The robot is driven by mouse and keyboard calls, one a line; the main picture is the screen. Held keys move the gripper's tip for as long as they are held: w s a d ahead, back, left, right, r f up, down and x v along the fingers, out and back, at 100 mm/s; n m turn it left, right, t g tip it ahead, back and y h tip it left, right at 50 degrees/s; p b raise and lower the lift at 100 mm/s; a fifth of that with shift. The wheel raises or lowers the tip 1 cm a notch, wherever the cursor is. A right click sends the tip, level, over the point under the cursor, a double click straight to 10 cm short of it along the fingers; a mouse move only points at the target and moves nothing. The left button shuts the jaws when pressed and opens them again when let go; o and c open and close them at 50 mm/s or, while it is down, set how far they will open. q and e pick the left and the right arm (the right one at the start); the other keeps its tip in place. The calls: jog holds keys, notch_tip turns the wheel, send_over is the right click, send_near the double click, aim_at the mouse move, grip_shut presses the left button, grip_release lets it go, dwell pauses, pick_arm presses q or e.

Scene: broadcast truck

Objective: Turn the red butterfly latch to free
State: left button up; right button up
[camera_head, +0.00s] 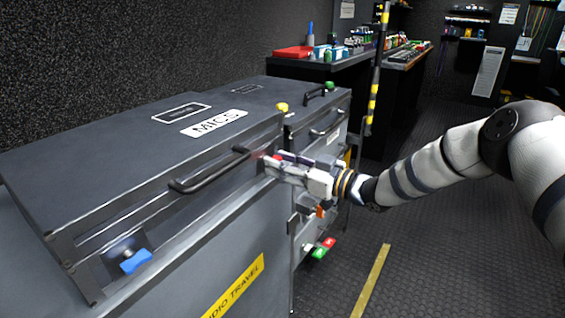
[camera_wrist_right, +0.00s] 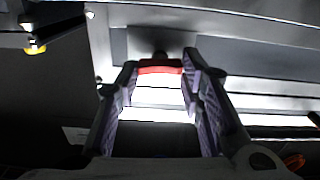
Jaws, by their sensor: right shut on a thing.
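The red butterfly latch (camera_wrist_right: 160,70) sits on the front of the grey case in the right wrist view, between my fingertips. Only its red edge shows there, and it lies roughly level across the picture. In the head view my gripper hides most of it. My right gripper (camera_head: 272,164) reaches in from the right to the front of the MICS case (camera_head: 105,140); it also shows in the right wrist view (camera_wrist_right: 161,75), shut on the red latch. The exact turn of the latch is hard to tell. My left gripper is not in view.
A blue latch (camera_head: 136,262) is on the same case front, at lower left. A black handle (camera_head: 210,172) juts out left of my gripper. A yellow knob (camera_head: 282,107) and a green knob (camera_head: 330,86) stand behind. The floor (camera_head: 440,240) at right is clear.

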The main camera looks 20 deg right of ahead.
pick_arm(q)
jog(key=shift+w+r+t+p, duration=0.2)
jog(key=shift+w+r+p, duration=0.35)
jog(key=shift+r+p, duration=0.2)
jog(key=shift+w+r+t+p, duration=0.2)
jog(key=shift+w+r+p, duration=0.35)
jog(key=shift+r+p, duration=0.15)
pick_arm(e)
jog(key=shift+s+a+f+n, duration=0.1)
jog(key=shift+n, duration=3.75)
jog(key=shift+a+f+n, duration=0.1)
jog(key=shift+n, duration=3.75)
jog(key=shift+d+n, duration=0.1)
jog(key=shift+n, duration=0.2)
jog(key=o, duration=1.2)
jog(key=shift+c, duration=0.2)
jog(key=v, duration=1.2)
